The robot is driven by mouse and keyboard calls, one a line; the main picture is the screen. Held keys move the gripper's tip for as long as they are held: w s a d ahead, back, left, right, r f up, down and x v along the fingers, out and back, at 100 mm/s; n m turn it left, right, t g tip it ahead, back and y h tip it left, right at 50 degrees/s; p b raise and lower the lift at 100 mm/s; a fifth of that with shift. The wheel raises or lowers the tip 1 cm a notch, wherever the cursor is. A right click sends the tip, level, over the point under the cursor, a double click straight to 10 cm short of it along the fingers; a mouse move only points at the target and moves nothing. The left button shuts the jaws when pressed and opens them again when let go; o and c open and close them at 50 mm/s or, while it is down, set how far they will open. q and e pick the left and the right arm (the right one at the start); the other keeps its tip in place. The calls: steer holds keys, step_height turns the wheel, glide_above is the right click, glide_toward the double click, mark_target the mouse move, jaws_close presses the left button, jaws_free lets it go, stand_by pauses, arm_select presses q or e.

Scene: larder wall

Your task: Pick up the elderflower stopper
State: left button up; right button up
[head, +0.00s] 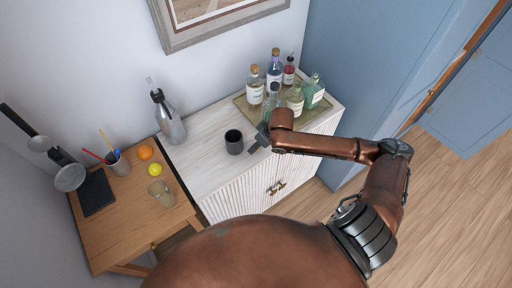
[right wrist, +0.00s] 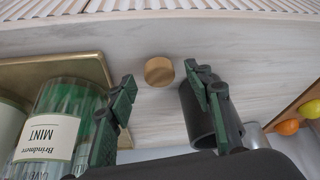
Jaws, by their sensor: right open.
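A small round tan stopper (right wrist: 159,71), with a cork or wood look, lies alone on the pale cabinet top in the right wrist view. No lettering on it can be read. My right gripper (right wrist: 160,80) is open, with its two dark green fingers on either side of the stopper in that view and nothing between them in its grip. In the head view the right gripper (head: 261,138) is over the cabinet top, just right of a dark cup, and the stopper is not visible there. My left gripper is in neither view.
The dark cup (head: 234,142) stands close beside the right gripper, behind one finger in the wrist view. A gold tray (head: 242,104) with several bottles is on the other side, including a mint bottle (right wrist: 55,130). A grey siphon (head: 169,120) stands further left.

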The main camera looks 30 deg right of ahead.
steer(key=shift+w+a+f, duration=0.1)
steer(key=shift+w+f, duration=0.1)
steer(key=shift+f, duration=0.25)
steer(key=c, duration=0.6)
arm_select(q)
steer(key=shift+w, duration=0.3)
arm_select(e)
steer(key=shift+c, duration=1.4)
